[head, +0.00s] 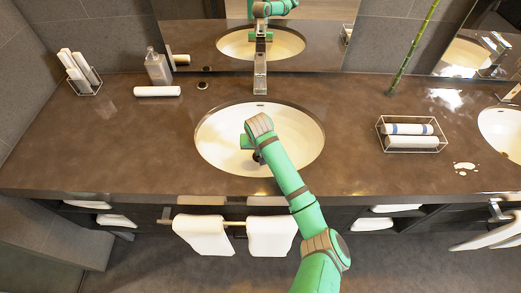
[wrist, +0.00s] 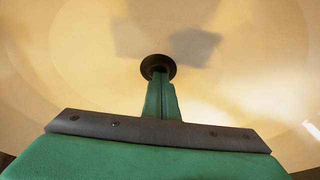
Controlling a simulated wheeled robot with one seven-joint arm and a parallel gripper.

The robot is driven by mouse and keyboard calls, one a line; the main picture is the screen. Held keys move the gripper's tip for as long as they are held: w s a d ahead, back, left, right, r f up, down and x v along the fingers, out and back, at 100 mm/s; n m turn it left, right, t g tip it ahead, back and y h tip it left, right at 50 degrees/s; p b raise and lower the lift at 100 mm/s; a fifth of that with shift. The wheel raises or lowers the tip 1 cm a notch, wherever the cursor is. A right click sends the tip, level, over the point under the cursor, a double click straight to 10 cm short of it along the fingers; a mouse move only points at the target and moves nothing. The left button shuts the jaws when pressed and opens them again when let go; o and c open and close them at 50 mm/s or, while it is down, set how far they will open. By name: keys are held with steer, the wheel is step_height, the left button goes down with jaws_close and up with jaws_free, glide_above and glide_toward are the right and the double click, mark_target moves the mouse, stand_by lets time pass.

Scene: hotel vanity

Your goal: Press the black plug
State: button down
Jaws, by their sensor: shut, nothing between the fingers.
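The white oval sink (head: 215,143) is set into the brown counter, and my gripper (head: 257,158) is down inside its bowl. In the wrist view the black plug (wrist: 158,61) is a dark round disc on the pale bowl. My gripper (wrist: 160,73) shows there with its green fingers shut, pointing at the plug, and the tips overlap its near part. I cannot tell whether the tips touch it or hover just above. In the head view my arm's end mostly hides the plug.
A metal faucet (head: 260,75) stands behind the bowl. A soap bottle (head: 157,68), a rolled white towel (head: 157,91) and a small dark round item (head: 203,86) are to the left. A wire basket of towels (head: 383,146) is right. Towels (head: 200,235) hang in front.

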steer(key=shift+s+d+f, duration=0.35)
steer(key=shift+s+f, duration=0.1)
steer(key=shift+f, duration=0.3)
steer(key=r, duration=0.4)
steer(key=shift+w+a+r, duration=0.25)
steer(key=shift+w+r, duration=0.1)
steer(key=shift+r, duration=0.05)
steer(key=v, duration=1)
steer(key=shift+w+r, duration=0.25)
steer(key=shift+r, duration=0.15)
steer(key=shift+a, duration=0.1)
